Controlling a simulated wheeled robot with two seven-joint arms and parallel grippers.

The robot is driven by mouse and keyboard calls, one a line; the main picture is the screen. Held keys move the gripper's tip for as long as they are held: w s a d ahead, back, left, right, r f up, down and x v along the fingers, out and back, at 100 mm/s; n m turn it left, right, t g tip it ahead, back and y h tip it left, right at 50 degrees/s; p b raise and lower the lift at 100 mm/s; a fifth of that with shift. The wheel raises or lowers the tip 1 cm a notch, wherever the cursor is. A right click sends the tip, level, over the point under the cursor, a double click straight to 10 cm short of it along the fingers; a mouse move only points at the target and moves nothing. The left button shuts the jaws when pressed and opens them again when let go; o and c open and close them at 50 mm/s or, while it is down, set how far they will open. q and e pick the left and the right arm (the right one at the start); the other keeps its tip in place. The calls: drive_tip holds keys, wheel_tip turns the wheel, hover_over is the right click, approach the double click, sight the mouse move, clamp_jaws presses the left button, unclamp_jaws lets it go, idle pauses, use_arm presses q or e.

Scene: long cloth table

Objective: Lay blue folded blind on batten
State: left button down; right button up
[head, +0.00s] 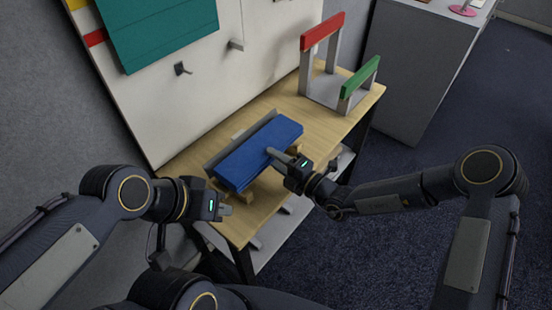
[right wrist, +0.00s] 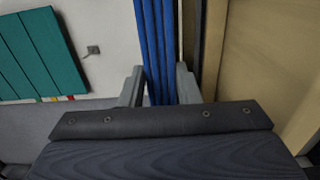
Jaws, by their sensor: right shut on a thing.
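The blue folded blind (head: 262,152) is a long flat bundle near the middle of the table in the head view, slanting up to the right. My right gripper (head: 278,158) is shut on its near long side. In the right wrist view the blind's blue folds (right wrist: 158,40) run between the fingers of the right gripper (right wrist: 160,88). A grey bar (head: 213,161), seemingly the batten, shows along the blind's far side; whether they touch is unclear. My left gripper (head: 226,205) is near the table's left front corner, apart from the blind; its jaw opening is unclear.
Light wooden blocks (head: 249,188) show under the blind's ends. A grey stand with a red bar (head: 322,31) and a green bar (head: 360,77) occupies the table's far right. A white wall panel behind carries a teal blind (head: 165,30) and hooks (head: 182,69). Bare tabletop (head: 322,121) lies between blind and stand.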

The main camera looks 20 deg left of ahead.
drive_tip(key=shift+f+b, duration=0.7)
drive_tip(key=shift+f, duration=0.55)
drive_tip(key=o, duration=1.2)
drive_tip(key=shift+f, duration=0.1)
drive_tip(key=v, duration=0.8)
drive_tip(key=s+d+r+n+g+h, duration=0.1)
drive_tip(key=s+d+r+n+g, duration=0.15)
drive_tip(key=d+r+n, duration=0.4)
drive_tip(key=s+d+r+n+g+h+p, duration=0.1)
drive_tip(key=s+r+n+g, duration=0.2)
drive_tip(key=n, duration=0.6)
drive_tip(key=s+d+r+n+g+h, duration=0.1)
drive_tip(key=s+d+r+n, duration=0.35)
drive_tip(key=n, duration=0.35)
drive_tip(key=s+d+n+t+h, duration=0.2)
drive_tip(key=s+d+n+h, duration=0.1)
drive_tip(key=d+n, duration=0.2)
drive_tip(key=s+d+r+n+t+h+p, duration=0.1)
drive_tip(key=s+d+n+t+h, duration=0.1)
drive_tip(key=d, duration=0.5)
drive_tip(key=s+d+n+t+h, duration=0.2)
drive_tip(key=s+d+n+h, duration=0.3)
drive_tip(key=n, duration=0.3)
drive_tip(key=shift+s+d+r, duration=0.15)
drive_tip(key=shift+s+d, duration=0.05)
drive_tip(key=shift+d, duration=0.25)
drive_tip(key=shift+s+d+r, duration=0.2)
drive_tip(key=shift+s+d, duration=0.05)
drive_tip(key=shift+d, duration=0.2)
